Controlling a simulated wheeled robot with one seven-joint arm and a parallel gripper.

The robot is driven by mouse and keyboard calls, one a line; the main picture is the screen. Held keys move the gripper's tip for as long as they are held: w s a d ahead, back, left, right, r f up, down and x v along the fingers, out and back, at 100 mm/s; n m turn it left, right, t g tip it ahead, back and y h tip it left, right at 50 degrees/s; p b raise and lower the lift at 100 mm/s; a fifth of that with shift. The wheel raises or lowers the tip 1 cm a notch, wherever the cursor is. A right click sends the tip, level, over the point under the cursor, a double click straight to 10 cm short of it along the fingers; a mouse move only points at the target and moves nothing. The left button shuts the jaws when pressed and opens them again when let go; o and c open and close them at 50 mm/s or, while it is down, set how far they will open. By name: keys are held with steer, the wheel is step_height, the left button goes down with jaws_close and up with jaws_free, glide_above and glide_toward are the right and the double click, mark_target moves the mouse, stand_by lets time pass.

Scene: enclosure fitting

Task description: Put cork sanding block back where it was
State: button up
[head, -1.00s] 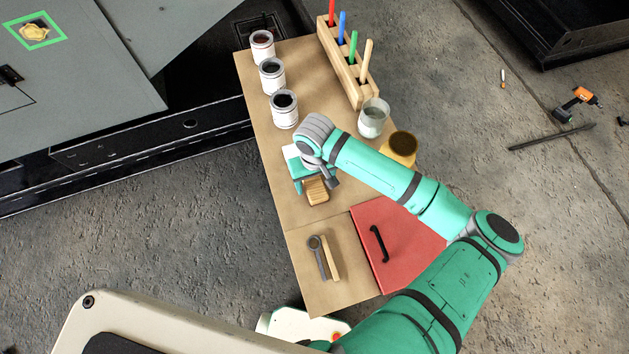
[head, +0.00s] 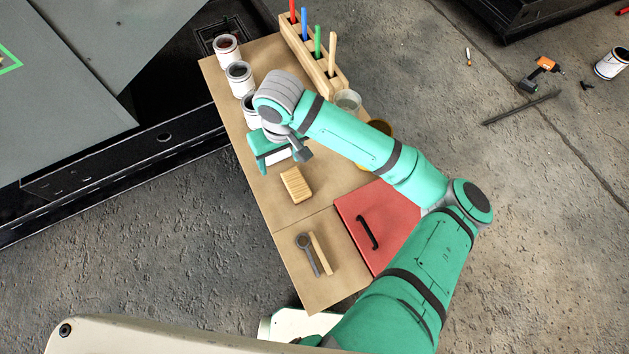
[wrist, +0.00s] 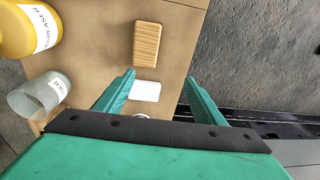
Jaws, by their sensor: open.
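A tan block with grooved stripes, which I take to be the cork sanding block (head: 296,184), lies flat on the brown worktop. It also shows in the wrist view (wrist: 147,43), beyond my fingertips and apart from them. My gripper (head: 268,154) is above the worktop, on the far side of the block from my base. In the wrist view my gripper (wrist: 158,79) has its two teal fingers spread, with nothing held. A small white flat piece (wrist: 145,91) shows between the fingers, lower down.
Several paint cans (head: 239,76) stand along the left edge. A wooden marker rack (head: 313,57), a glass jar (head: 348,100) and a yellow container (wrist: 28,28) line the right side. A red panel with a black handle (head: 376,222) and tools (head: 313,254) are at the near end.

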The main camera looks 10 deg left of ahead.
steer(key=w+a+r+m+t+y, duration=0.2)
steer(key=a+r+t+y, duration=0.35)
steer(key=a, duration=0.55)
steer(key=w+a+r+m+t+y, duration=0.2)
steer(key=a+r+m+t+y, duration=0.1)
steer(key=a+r+y, duration=0.55)
steer(key=s+d+f+m+t+h, duration=0.4)
steer(key=d+f+h, duration=0.25)
steer(key=d, duration=0.25)
steer(key=s+d+f+m+t+h, duration=0.4)
steer(key=s+d+f+h, duration=0.1)
steer(key=d+f, duration=0.25)
steer(key=s+d+f+n+g+h, duration=0.1)
steer(key=s+d+n, duration=0.5)
steer(key=s+d, duration=1)
steer(key=s+f+h, duration=0.1)
steer(key=s+h, duration=0.1)
steer(key=s, duration=0.2)
steer(key=shift+h, duration=0.35)
